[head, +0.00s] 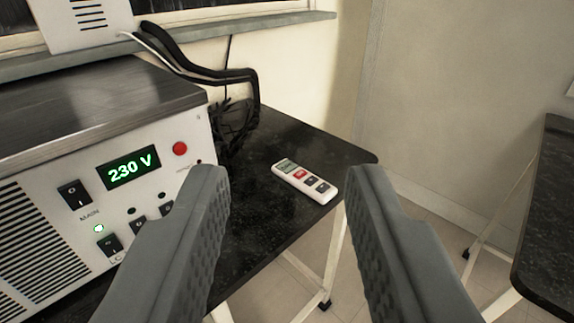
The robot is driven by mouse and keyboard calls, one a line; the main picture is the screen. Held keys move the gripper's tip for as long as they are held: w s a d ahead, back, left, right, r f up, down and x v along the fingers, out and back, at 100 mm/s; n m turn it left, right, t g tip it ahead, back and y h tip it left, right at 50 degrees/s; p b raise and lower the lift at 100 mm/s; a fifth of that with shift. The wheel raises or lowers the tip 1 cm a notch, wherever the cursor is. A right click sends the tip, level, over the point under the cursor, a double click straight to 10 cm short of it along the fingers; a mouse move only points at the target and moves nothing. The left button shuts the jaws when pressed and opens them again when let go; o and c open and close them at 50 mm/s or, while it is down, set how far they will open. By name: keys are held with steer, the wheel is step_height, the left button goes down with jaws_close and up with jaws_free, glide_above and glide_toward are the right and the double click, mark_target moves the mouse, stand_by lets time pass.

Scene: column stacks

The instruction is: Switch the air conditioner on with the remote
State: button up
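A white remote (304,182) lies flat on the black speckled tabletop (262,240), near its right end. It has a small grey display, a red button and dark buttons. My gripper (283,190) is open and empty, its two grey fingers wide apart in the foreground. The remote shows in the gap between the fingers, farther off; nothing touches it. No air conditioner can be made out for certain in this view.
A metal power unit (150,150) with a green "230 V" display and red button stands left of the remote. Black cables (240,95) hang behind it. A white vented box (85,22) sits at upper left. Another dark table (548,230) stands at right, beyond a floor gap.

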jaws_close()
stand_by(1.6)
